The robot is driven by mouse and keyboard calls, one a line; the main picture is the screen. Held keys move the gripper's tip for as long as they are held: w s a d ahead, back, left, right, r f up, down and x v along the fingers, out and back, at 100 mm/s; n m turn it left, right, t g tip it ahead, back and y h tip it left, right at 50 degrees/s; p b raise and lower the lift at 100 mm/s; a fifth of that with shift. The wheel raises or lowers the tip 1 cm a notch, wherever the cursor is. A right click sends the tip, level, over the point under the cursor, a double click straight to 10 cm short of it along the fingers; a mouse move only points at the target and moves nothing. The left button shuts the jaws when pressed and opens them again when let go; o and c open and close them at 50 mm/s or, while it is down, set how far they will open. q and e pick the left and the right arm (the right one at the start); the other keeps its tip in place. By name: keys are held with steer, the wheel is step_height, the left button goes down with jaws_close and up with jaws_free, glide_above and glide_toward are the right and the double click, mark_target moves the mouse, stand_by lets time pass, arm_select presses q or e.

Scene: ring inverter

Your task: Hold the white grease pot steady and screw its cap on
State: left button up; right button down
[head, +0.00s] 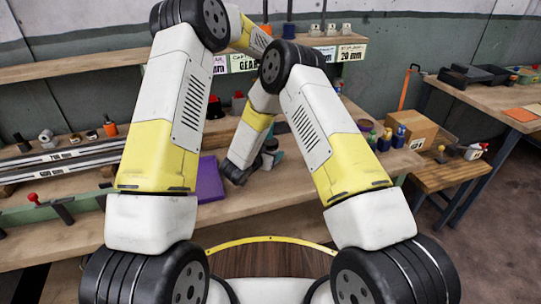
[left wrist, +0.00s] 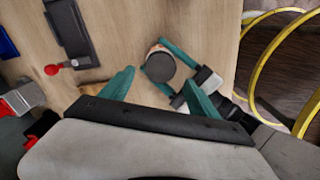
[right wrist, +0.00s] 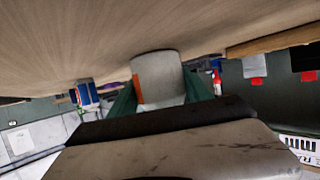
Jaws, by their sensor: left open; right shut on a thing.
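The white grease pot (right wrist: 152,70) shows in the right wrist view as a pale cylinder with an orange patch on its side, against the wooden bench. My right gripper (right wrist: 160,88) is shut on it, one teal finger on each side. In the left wrist view a dark round top (left wrist: 160,68) shows between the right gripper's teal fingers; I cannot tell whether it is the cap or the open mouth. My left gripper (left wrist: 158,80) is open, its fingers spread on either side of the dark top and pointing towards it. In the head view my arms mostly hide the pot.
A grey tool with a red knob (left wrist: 72,64) lies on the bench near the left gripper. A purple block (head: 209,180) stands left of the working spot. Metal rails (head: 65,160) lie at the left; a cardboard box (head: 411,128) stands at the right. A yellow hoop (head: 270,239) is in front.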

arm_select(q)
step_height(320, 180, down, 6)
steer(key=shift+r, duration=0.15)
stand_by(0.3)
